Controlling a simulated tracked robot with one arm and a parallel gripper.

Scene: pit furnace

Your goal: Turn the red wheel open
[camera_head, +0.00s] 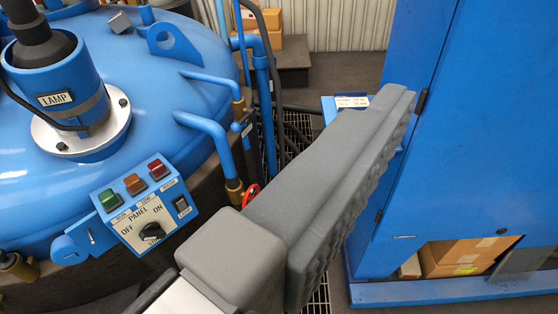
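The red wheel (250,193) shows only as a small red arc of rim beside the blue vessel, near a brass fitting at the foot of a blue pipe. The rest of the wheel is hidden behind my gripper. My gripper (392,105) is a large grey shape with a ridged side, reaching from the bottom middle up to the right. It passes in front of the wheel, and its tip lies well to the right of and above the wheel in the picture. I cannot tell two separate fingers apart, and nothing shows held at the tip.
The blue domed vessel (150,90) fills the left, with a lamp housing (58,85) and a control panel (145,205). Blue pipes (262,90) and dark hoses stand behind the wheel. A tall blue cabinet (480,130) blocks the right. Dark floor shows between them.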

